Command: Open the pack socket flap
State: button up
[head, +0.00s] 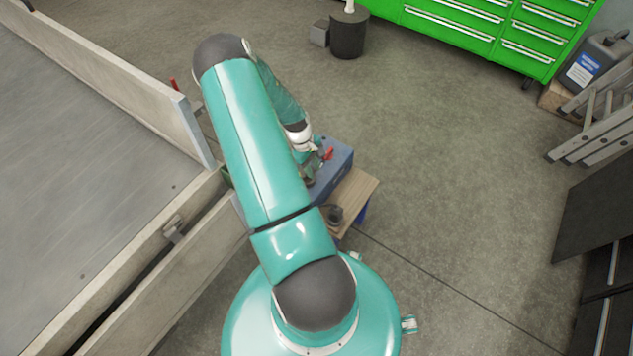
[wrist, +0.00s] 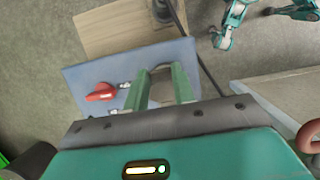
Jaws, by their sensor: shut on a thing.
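The pack is a blue box (wrist: 85,75) below my gripper in the wrist view; it also shows in the head view (head: 341,157), partly behind my arm. A red switch handle (wrist: 101,93) and small metal fittings sit on its top. My gripper (wrist: 162,75) has two green fingers at the pack's edge, with a gap between them. A small dark grey piece, seemingly the socket flap (wrist: 163,67), shows between the fingertips, and they are shut on it. Its hinge and the socket are hidden, so I cannot tell how far it is raised.
A wooden board (wrist: 118,30) adjoins the pack, with a dark round object (head: 335,214) on it and a dark cable passing the pack. The grey trailer bed and side wall (head: 140,95) stand at the left. The floor to the right (head: 450,170) is clear.

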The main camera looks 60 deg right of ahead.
jog(key=shift+w+d+r, duration=0.15)
jog(key=shift+w+r, duration=0.8)
jog(key=shift+r, duration=0.05)
jog(key=shift+w+d+r, duration=0.1)
jog(key=shift+w+r, duration=0.25)
jog(key=shift+w, duration=0.25)
jog(key=shift+w+d+r, duration=0.1)
jog(key=shift+w+r, duration=0.25)
jog(key=shift+w, duration=0.35)
